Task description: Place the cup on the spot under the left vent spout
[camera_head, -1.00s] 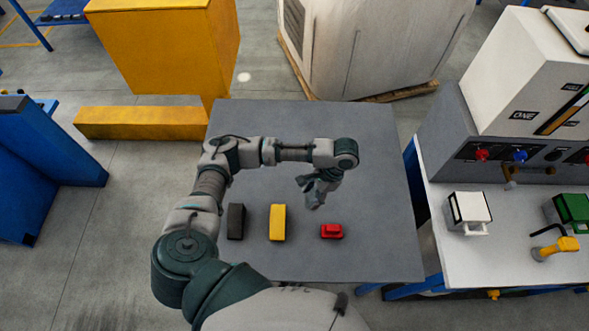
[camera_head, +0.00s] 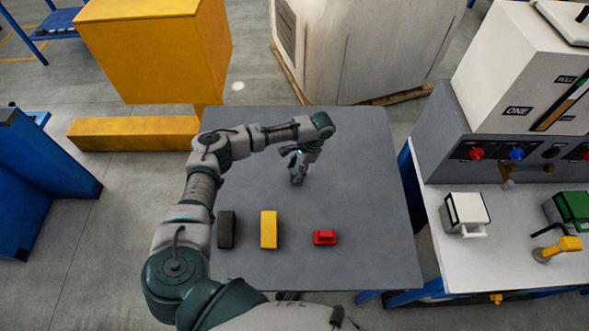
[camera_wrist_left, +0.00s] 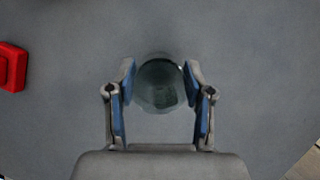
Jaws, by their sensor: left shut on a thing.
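My left gripper (camera_head: 297,167) hangs over the middle of the grey table, behind the row of small blocks. In the left wrist view my left gripper (camera_wrist_left: 160,90) is shut around a round, clear, dark-tinted cup (camera_wrist_left: 160,86), with a blue-padded finger on each side. The cup is too small to make out clearly in the head view. A small brownish spout (camera_head: 507,172) hangs below the knob panel of the machine at the right; I cannot tell whether it is the left vent spout. The spot under it is not clearly visible. My right gripper is not in view.
On the grey table (camera_head: 350,270) are a black block (camera_head: 227,230), a yellow block (camera_head: 268,230) and a red piece (camera_head: 325,238). The white bench (camera_head: 480,268) at right holds a white box (camera_head: 466,213), a green box (camera_head: 572,210) and a yellow-handled part (camera_head: 556,249).

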